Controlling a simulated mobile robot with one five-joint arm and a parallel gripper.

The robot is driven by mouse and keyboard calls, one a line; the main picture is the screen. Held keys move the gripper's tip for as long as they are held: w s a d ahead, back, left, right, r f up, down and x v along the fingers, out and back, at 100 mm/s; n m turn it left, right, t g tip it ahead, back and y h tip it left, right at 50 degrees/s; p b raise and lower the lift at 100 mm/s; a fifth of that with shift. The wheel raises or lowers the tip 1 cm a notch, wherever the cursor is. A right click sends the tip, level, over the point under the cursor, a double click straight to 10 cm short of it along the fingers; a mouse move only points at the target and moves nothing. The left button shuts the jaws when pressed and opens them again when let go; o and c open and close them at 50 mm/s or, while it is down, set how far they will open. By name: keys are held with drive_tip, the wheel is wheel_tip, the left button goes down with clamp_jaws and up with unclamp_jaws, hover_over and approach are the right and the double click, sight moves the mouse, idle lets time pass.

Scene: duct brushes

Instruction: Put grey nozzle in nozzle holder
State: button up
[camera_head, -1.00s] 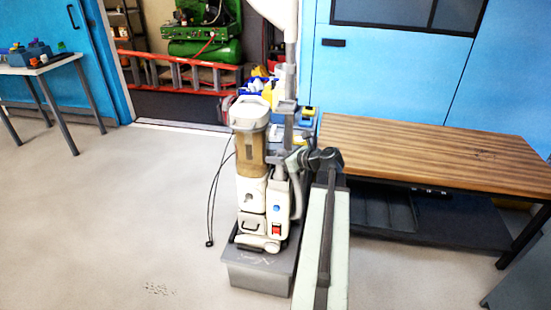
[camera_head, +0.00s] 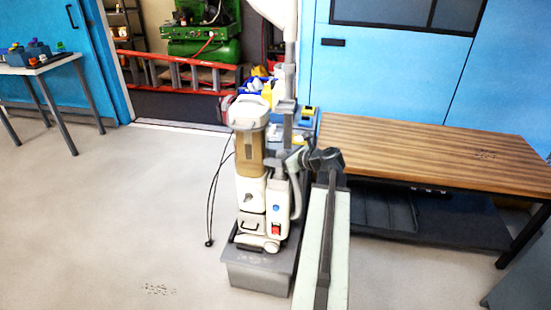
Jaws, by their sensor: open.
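A small group of grey-blue blocks with coloured bits (camera_head: 38,52) stands on the light table (camera_head: 45,67) at the far left. It is too small and distant to tell whether the grey nozzle or the nozzle holder is among them. I cannot pick out either one elsewhere. My arm (camera_head: 323,240) reaches up from the bottom edge to a dark joint (camera_head: 326,160) in front of the wooden bench. I cannot make out the jaws of my gripper, and no fingers show.
A white upright machine (camera_head: 250,185) with a hose stands on a grey box (camera_head: 262,272), left of my arm. A wooden bench (camera_head: 430,150) stands at right. A red ladder (camera_head: 180,75) and green compressor (camera_head: 205,35) are behind. The floor (camera_head: 110,210) at left is clear.

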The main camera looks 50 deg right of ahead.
drive_tip(key=p+v, duration=0.2)
drive_tip(key=v, duration=0.4)
drive_tip(key=shift+s+r, duration=0.15)
drive_tip(key=shift+r, duration=0.1)
drive_tip(key=r+p, duration=0.2)
drive_tip(key=s+r+p, duration=0.1)
drive_tip(key=r+p, duration=0.2)
drive_tip(key=shift+p, duration=0.3)
